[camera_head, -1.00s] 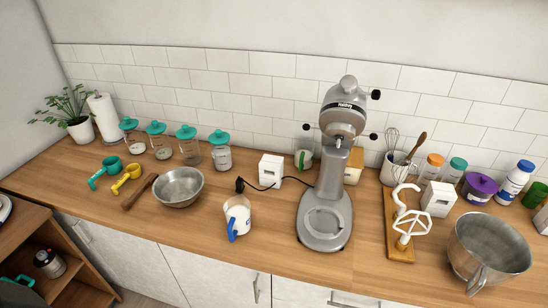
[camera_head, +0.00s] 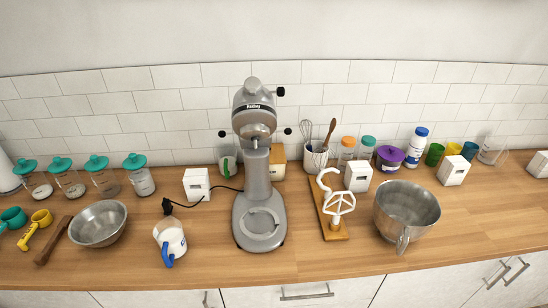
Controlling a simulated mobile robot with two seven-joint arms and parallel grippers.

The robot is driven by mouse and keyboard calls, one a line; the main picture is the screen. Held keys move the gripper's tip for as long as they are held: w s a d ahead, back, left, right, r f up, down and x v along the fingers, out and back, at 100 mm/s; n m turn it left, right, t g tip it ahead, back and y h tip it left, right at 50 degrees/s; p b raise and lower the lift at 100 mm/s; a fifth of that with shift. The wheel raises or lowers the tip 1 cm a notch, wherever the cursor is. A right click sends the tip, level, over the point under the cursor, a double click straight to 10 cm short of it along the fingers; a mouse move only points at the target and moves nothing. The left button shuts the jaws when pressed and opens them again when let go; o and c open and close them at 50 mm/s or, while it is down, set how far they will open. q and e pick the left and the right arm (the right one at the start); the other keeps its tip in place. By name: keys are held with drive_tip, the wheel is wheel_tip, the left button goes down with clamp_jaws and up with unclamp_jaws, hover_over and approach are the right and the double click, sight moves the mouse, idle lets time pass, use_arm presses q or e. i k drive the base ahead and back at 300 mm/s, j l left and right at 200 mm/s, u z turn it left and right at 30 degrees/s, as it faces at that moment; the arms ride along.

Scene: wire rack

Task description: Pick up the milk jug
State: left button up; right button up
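A clear jug with white contents and a blue handle (camera_head: 172,238) stands upright near the counter's front edge, left of the stand mixer. Its handle faces the front. It looks like the milk jug. Another small jug with a green handle (camera_head: 228,168) stands at the back, partly hidden behind the mixer. Neither of my grippers is in view, and nothing is touching the blue-handled jug.
The grey stand mixer (camera_head: 257,170) stands right of the jug, and a metal bowl (camera_head: 98,224) left of it. A white box (camera_head: 197,184) and a black cable lie behind it. A steel mixing bowl (camera_head: 405,211) is farther right. The counter (camera_head: 300,255) is clear in front.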

sight(169, 234)
drive_tip(key=i+j+z, duration=0.25)
drive_tip(key=j+z, duration=0.2)
drive_tip(key=j, duration=0.15)
drive_tip(key=i+j+z, duration=0.15)
drive_tip(key=j+z, duration=0.35)
drive_tip(key=j, duration=0.2)
drive_tip(key=j+z, duration=0.45)
drive_tip(key=j, duration=0.25)
drive_tip(key=j+z, duration=0.45)
drive_tip(key=j, duration=0.25)
drive_tip(key=k+j+z, duration=0.3)
drive_tip(key=j+z, duration=0.2)
drive_tip(key=j, duration=0.15)
